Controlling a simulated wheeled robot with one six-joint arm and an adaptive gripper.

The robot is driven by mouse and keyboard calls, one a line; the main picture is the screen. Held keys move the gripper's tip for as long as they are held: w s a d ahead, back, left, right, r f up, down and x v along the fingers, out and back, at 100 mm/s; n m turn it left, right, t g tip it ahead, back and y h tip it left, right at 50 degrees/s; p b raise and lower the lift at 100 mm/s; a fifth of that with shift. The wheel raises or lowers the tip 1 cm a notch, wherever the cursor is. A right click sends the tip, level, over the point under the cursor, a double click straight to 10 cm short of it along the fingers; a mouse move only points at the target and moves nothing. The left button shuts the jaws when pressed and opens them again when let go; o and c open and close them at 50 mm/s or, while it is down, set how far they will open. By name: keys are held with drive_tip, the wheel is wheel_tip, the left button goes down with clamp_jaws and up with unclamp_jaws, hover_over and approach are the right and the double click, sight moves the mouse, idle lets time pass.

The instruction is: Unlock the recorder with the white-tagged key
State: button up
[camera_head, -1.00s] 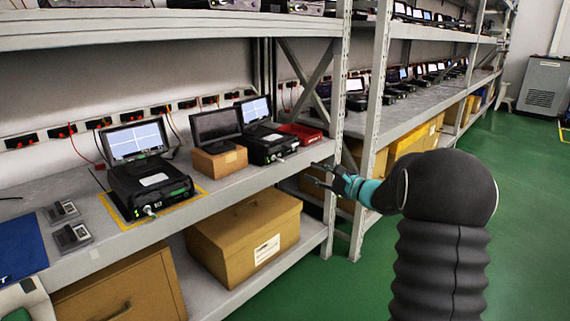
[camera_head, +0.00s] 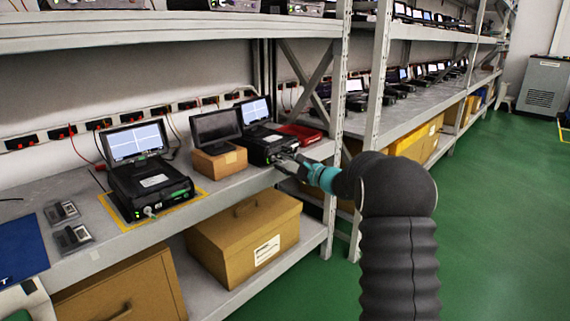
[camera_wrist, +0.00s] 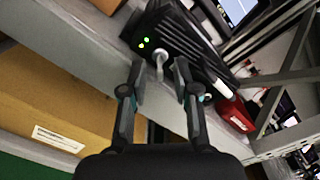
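A black recorder (camera_head: 268,147) with a lit screen stands on the shelf beside a red box. My gripper (camera_head: 287,161) is at its front right. A pale grey key-like piece (camera_wrist: 158,66) sticks out of that front. My open gripper (camera_wrist: 159,84) has one finger on each side of its outer end, with gaps visible. No white tag can be made out on it. Another black recorder (camera_head: 152,186) with a lit screen stands further left inside a yellow outline.
A dark monitor on a brown box (camera_head: 220,164) stands between the recorders. The red box (camera_head: 300,134) and a rack upright (camera_head: 332,150) are close to my gripper. Two small grey items (camera_head: 72,237) lie at left. A cardboard box (camera_head: 245,238) sits below.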

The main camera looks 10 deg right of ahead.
clamp_jaws()
drive_tip(key=shift+m, duration=0.4)
drive_tip(key=m+p, duration=0.1)
drive_tip(key=m, duration=0.1)
drive_tip(key=shift+r+m+p, duration=0.1)
drive_tip(key=shift+m+p, duration=0.2)
drive_tip(key=shift+m, duration=0.1)
drive_tip(key=m+p, duration=0.2)
drive_tip(key=m, duration=0.1)
drive_tip(key=shift+m, duration=0.3)
drive_tip(key=m+p, duration=0.4)
drive_tip(key=m, duration=0.1)
drive_tip(key=m+p, duration=0.2)
drive_tip(key=m, duration=0.3)
drive_tip(key=shift+m, duration=0.4)
